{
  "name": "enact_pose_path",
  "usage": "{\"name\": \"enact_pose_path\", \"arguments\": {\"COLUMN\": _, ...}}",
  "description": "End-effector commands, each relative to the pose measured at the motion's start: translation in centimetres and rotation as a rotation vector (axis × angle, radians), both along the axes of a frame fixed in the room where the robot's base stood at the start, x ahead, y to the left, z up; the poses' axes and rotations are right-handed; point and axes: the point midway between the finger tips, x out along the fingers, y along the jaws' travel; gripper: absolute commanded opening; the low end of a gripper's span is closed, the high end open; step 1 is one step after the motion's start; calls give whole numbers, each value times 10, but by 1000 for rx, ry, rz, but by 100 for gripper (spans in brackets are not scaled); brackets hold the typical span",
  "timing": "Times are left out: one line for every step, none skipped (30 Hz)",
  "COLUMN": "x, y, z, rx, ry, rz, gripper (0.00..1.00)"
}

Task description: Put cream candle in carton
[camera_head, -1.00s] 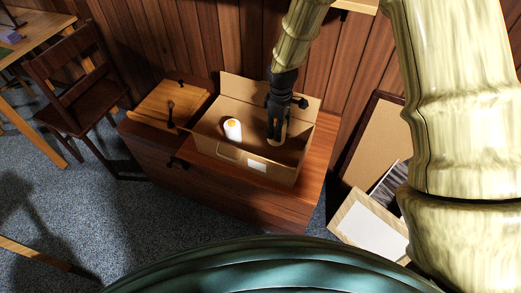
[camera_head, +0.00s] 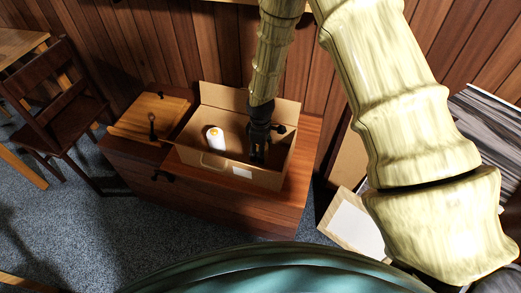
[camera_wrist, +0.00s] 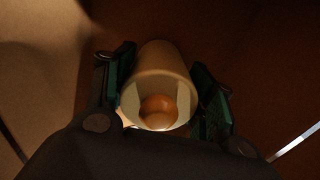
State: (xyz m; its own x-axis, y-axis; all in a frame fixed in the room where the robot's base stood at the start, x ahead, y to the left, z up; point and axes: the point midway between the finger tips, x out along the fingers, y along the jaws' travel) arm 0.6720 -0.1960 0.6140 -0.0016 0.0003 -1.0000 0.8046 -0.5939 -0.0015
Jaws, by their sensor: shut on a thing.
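An open cardboard carton (camera_head: 266,180) stands on a wooden chest, with its back flap up. My gripper (camera_head: 257,153) reaches down inside the carton, toward its right part. In the wrist view, my gripper (camera_wrist: 165,95) is shut on the cream candle (camera_wrist: 163,62), a pale cylinder with an orange rounded part showing in its near end. In the head view the held candle is mostly hidden by the gripper and the carton's front wall. Whether it touches the carton floor I cannot tell.
A dark chair (camera_head: 60,110) stands at left; framed boards (camera_head: 355,225) lean at right.

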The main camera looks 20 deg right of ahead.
Motion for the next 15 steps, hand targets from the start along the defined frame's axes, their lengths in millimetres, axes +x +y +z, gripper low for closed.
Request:
{"name": "enact_pose_path", "arguments": {"x": 1, "y": 0, "z": 1, "rx": 0, "ry": -1, "rz": 0, "gripper": 19}}
{"name": "enact_pose_path", "arguments": {"x": 1, "y": 0, "z": 1, "rx": 0, "ry": -1, "rz": 0, "gripper": 19}}
{"name": "enact_pose_path", "arguments": {"x": 0, "y": 0, "z": 1, "rx": 0, "ry": -1, "rz": 0, "gripper": 19}}
{"name": "enact_pose_path", "arguments": {"x": 0, "y": 0, "z": 1, "rx": 0, "ry": -1, "rz": 0, "gripper": 19}}
{"name": "enact_pose_path", "arguments": {"x": 0, "y": 0, "z": 1, "rx": 0, "ry": -1, "rz": 0, "gripper": 19}}
{"name": "enact_pose_path", "arguments": {"x": 0, "y": 0, "z": 0, "rx": -1, "ry": -1, "rz": 0, "gripper": 19}}
{"name": "enact_pose_path", "arguments": {"x": 0, "y": 0, "z": 0, "rx": 0, "ry": 0, "rz": 0, "gripper": 19}}
{"name": "enact_pose_path", "arguments": {"x": 0, "y": 0, "z": -1, "rx": 0, "ry": 0, "rz": 0, "gripper": 19}}
{"name": "enact_pose_path", "arguments": {"x": 0, "y": 0, "z": -2, "rx": 0, "ry": 0, "rz": 0, "gripper": 19}}
{"name": "enact_pose_path", "arguments": {"x": 0, "y": 0, "z": -2, "rx": 0, "ry": 0, "rz": 0, "gripper": 61}}
{"name": "enact_pose_path", "arguments": {"x": 0, "y": 0, "z": -2, "rx": 0, "ry": 0, "rz": 0, "gripper": 66}}
{"name": "enact_pose_path", "arguments": {"x": 0, "y": 0, "z": -2, "rx": 0, "ry": 0, "rz": 0, "gripper": 73}}
{"name": "enact_pose_path", "arguments": {"x": 0, "y": 0, "z": -2, "rx": 0, "ry": 0, "rz": 0, "gripper": 77}}
{"name": "enact_pose_path", "arguments": {"x": 0, "y": 0, "z": -2, "rx": 0, "ry": 0, "rz": 0, "gripper": 77}}
{"name": "enact_pose_path", "arguments": {"x": 0, "y": 0, "z": -2, "rx": 0, "ry": 0, "rz": 0, "gripper": 77}}
